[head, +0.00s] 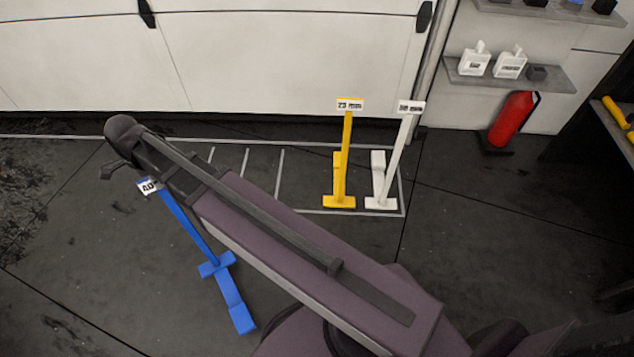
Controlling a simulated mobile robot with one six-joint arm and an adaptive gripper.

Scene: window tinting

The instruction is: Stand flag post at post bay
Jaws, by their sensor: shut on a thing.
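A blue flag post (188,225) with a white label at its top stands out at the lower left, leaning in the picture, its blue foot low near the floor. My gripper (142,173) is at the upper end of this post, mostly hidden by my arm, and is shut on it. I cannot tell whether the foot touches the floor. The post bay (281,170) is a white-lined floor strip along the wall with several dividing lines, partly covered by my arm. A yellow flag post (346,150) and a white flag post (396,155) stand at its right end.
A white panelled door (260,60) closes off the back, just behind the bay. A red fire extinguisher (512,120) stands at the right under a wall shelf (508,77) with bottles. Dark floor is clear around the blue post and right of the bay.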

